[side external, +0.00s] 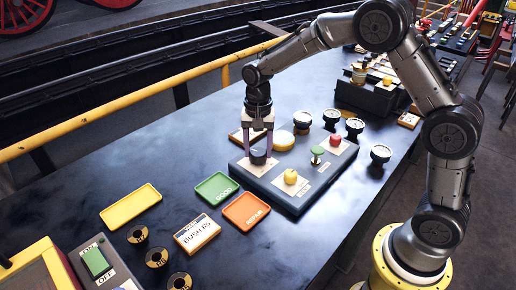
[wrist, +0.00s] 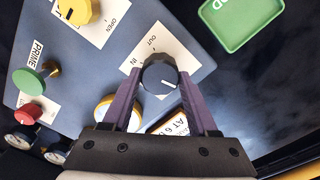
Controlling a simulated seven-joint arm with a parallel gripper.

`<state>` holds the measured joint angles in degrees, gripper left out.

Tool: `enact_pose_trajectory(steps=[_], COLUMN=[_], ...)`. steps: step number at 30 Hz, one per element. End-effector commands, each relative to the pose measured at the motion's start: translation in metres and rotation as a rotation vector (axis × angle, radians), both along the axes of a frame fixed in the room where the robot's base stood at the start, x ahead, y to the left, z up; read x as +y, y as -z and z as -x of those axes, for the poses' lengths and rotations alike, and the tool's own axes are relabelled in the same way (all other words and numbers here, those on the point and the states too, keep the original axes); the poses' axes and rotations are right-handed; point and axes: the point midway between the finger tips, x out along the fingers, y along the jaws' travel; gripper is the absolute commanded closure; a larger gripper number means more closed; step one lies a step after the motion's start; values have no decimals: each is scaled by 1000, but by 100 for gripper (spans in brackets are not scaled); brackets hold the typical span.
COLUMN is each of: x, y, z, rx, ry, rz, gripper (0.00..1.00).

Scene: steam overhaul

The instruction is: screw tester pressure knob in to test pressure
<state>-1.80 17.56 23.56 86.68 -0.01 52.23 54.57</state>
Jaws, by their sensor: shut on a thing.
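The tester (side external: 300,203) is a blue-grey flat box on the dark bench; its top also shows in the wrist view (wrist: 75,80). The pressure knob (wrist: 158,72) is dark and round with a white pointer line, on a white label marked OUT and IN. It also shows in the side view (side external: 258,159) at the tester's left end. My gripper (wrist: 160,82) points down over the knob, its purple fingers shut on the knob's two sides. In the side view my gripper (side external: 259,150) hides part of the knob.
On the tester are a yellow knob (side external: 290,177), a green PRIME knob (side external: 317,152) and a red knob (side external: 335,141). Green (side external: 217,188) and orange (side external: 246,211) trays lie in front.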

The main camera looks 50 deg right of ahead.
Motion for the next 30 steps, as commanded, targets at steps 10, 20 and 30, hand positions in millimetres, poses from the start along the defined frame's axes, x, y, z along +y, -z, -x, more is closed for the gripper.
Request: enact_pose_trajectory(steps=[10,20,30], x=[0,0,0], y=[-2,-2,-2], z=[0,0,0], rx=[-2,-3,-2], ry=[132,154,152], rz=[0,-1,0], gripper=[96,96,16])
